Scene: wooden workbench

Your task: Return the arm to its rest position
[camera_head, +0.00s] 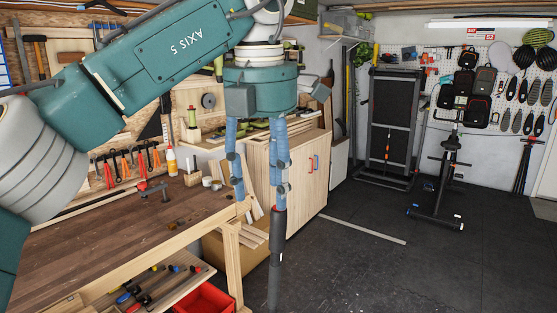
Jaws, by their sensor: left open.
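My left arm comes in from the left, and its teal wrist is at the top centre. My left gripper (258,194) points down with its two blue fingers apart. Nothing shows between the fingers. It appears in front of the right end of the wooden workbench (95,238); how far it is from the bench is hard to tell. A dark, upright rod (275,255) shows directly below the right finger; I cannot tell whether they touch. My right gripper is not in view.
A red bin (205,299) sits below the bench, near a lower shelf with several tools. A wooden cabinet (305,175) stands behind the gripper. A folded treadmill (392,125) and an exercise bike (447,180) stand at the back right. The dark floor (400,275) is mostly clear.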

